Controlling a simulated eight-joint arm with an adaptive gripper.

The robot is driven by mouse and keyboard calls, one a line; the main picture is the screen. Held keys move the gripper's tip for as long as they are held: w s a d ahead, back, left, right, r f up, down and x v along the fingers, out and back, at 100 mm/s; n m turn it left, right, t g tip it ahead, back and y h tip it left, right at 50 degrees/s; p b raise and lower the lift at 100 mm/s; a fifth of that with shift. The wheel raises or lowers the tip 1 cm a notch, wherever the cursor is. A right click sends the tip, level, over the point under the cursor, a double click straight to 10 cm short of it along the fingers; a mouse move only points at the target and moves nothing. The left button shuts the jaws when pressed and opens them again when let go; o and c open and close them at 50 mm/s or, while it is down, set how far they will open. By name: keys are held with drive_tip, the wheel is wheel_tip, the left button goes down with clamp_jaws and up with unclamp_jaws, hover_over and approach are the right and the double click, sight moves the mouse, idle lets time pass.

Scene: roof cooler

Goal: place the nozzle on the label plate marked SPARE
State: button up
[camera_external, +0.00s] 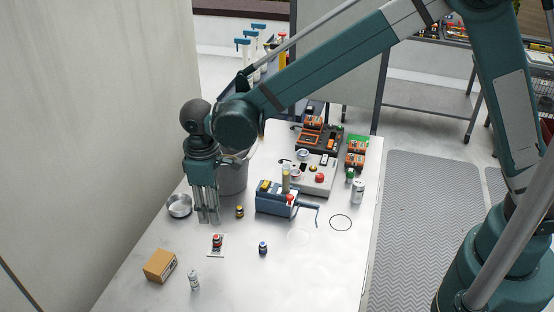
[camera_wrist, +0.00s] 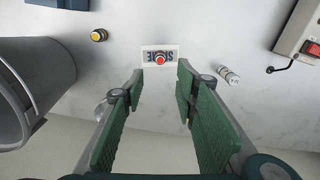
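The white label plate (camera_external: 222,252) lies on the table below and just in front of my gripper (camera_external: 208,221). In the wrist view the plate (camera_wrist: 147,65) shows large dark letters, partly covered, that fit SPARE. A small red-topped piece (camera_external: 217,240) stands upright on it; it also shows in the wrist view (camera_wrist: 160,59). Similar small pieces stand nearby, one yellow-topped (camera_external: 240,211) and one blue-topped (camera_external: 263,248). I cannot tell for sure which is the nozzle. My gripper (camera_wrist: 160,76) is open, with its green-padded fingers apart and nothing between them.
A grey bucket (camera_external: 233,180) and a metal bowl (camera_external: 179,206) stand by my gripper. A cardboard box (camera_external: 160,265) and a small white bottle (camera_external: 194,281) stand in front. A blue box with a crank (camera_external: 276,203) is to the right. The table's front right is clear.

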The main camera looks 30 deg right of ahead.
idle(0.5)
drive_tip(key=w+d+r+m+t, duration=0.1)
drive_tip(key=w+d+r+m, duration=0.1)
drive_tip(key=d+r, duration=0.65)
drive_tip(key=w+d+r+m+t+y, duration=0.1)
drive_tip(key=w+d+r, duration=0.15)
drive_tip(key=d, duration=1.15)
drive_tip(key=w+d+r+m+t, duration=0.1)
drive_tip(key=w+d+r+m, duration=0.1)
drive_tip(key=d+r, duration=0.65)
drive_tip(key=s+d+r+m+t, duration=0.1)
drive_tip(key=s+d, duration=0.2)
drive_tip(key=d, duration=0.7)
drive_tip(key=s+d+m+t, duration=0.1)
drive_tip(key=s+d+m, duration=0.15)
drive_tip(key=d, duration=0.75)
drive_tip(key=s+d+f+m+t+h, duration=0.1)
drive_tip(key=s+d+f+m+t, duration=0.1)
drive_tip(key=s+d, duration=0.9)
drive_tip(key=d, duration=0.4)
drive_tip(key=shift+s+f+m, duration=0.15)
drive_tip(key=shift+f+m, duration=0.05)
drive_tip(key=shift+m, duration=0.15)
